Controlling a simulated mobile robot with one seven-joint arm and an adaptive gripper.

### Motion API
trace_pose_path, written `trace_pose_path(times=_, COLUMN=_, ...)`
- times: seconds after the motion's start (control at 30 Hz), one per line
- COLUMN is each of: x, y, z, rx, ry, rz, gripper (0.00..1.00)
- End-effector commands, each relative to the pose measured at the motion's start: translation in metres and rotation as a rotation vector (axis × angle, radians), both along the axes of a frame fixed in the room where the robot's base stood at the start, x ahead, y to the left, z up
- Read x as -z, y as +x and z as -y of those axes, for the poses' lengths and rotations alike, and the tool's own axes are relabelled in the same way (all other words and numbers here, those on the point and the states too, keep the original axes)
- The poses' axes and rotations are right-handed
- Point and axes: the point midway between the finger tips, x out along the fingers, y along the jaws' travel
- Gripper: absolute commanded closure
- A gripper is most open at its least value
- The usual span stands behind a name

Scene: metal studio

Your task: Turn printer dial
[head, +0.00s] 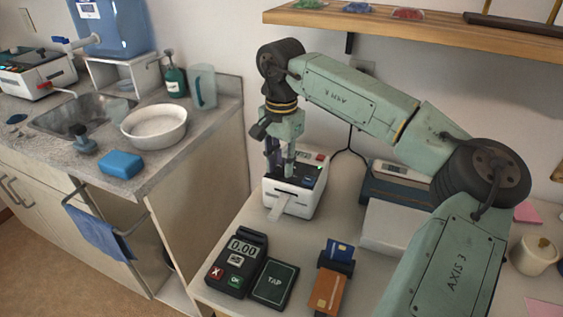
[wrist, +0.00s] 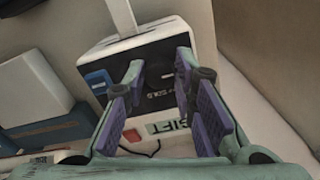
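The white printer (head: 299,203) with a dark top panel stands on the counter, a paper strip (head: 277,207) hanging from its front slot. My gripper (head: 289,172) points down over its top panel. In the wrist view, the printer (wrist: 110,62) lies below my gripper (wrist: 159,68), whose purple-padded fingers are apart. A dark round shape, seemingly the dial (wrist: 158,74), shows between the fingertips. I cannot tell whether the fingers touch it. In the head view the fingers hide the dial.
A card terminal (head: 236,262), a tap pad (head: 273,284) and a card holder (head: 336,262) stand in front of the printer. A grey box device (head: 395,215) is to its right. The counter's left edge is close, and a shelf (head: 420,35) hangs above.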

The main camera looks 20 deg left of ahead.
Motion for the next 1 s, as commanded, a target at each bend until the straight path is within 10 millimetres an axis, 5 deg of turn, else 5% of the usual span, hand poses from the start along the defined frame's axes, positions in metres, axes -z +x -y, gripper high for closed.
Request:
trace_pose_path(times=0.23, x=0.000, y=0.000, z=0.000, rx=0.001, ry=-0.001, rz=0.000, gripper=0.58)
trace_pose_path(times=0.57, x=-0.003, y=0.000, z=0.000, rx=0.002, ry=0.000, rz=0.001, gripper=0.58)
trace_pose_path(times=1.0, x=-0.083, y=0.000, z=0.000, rx=0.002, ry=-0.001, rz=0.002, gripper=0.58)
